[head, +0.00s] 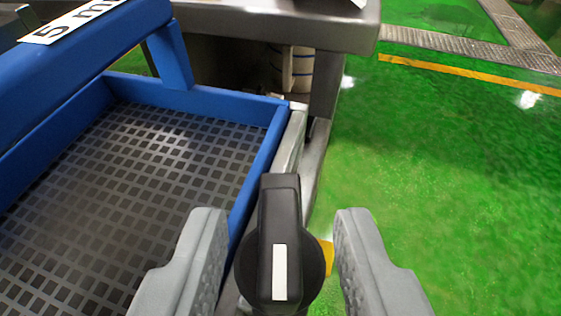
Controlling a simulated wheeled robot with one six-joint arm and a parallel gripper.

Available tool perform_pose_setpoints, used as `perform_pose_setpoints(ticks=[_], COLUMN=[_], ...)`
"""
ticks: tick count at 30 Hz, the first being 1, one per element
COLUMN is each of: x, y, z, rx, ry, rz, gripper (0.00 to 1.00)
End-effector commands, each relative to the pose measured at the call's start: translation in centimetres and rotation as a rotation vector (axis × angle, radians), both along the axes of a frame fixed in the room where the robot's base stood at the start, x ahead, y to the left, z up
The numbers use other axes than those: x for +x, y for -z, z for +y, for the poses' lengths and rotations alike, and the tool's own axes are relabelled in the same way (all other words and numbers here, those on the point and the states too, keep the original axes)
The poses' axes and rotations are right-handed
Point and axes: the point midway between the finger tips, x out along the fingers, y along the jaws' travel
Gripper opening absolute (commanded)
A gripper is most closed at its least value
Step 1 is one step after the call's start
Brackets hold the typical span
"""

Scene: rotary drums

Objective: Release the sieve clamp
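The sieve clamp (279,235) is a black rotary knob with a white mark, at the bottom centre of the head view. Its handle points away from me, along the sieve's right edge. My gripper (281,225) is open, with one grey finger on each side of the knob. Gaps show between both fingers and the handle. The sieve (165,150) is a dark square mesh in a blue frame, lying to the left of the knob. What lies under the knob is mostly hidden.
A blue bar with a "5 m…" label (75,20) crosses above the sieve at upper left. A grey metal table (340,28) stands behind. Green floor (450,180) with a yellow line (470,73) and a drain grate is open on the right.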

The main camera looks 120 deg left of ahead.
Motion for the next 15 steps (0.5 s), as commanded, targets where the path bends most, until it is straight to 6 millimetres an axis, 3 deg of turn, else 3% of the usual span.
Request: perform_pose_setpoints(ticks=[6, 15], x=[-0.8, -0.9], y=[0.7, 0.8], z=[1.4, 1.6], rx=[-0.001, -0.001], ry=[-0.001, -0.001], rz=[0.001, 0.001], gripper=[0.35, 0.35])
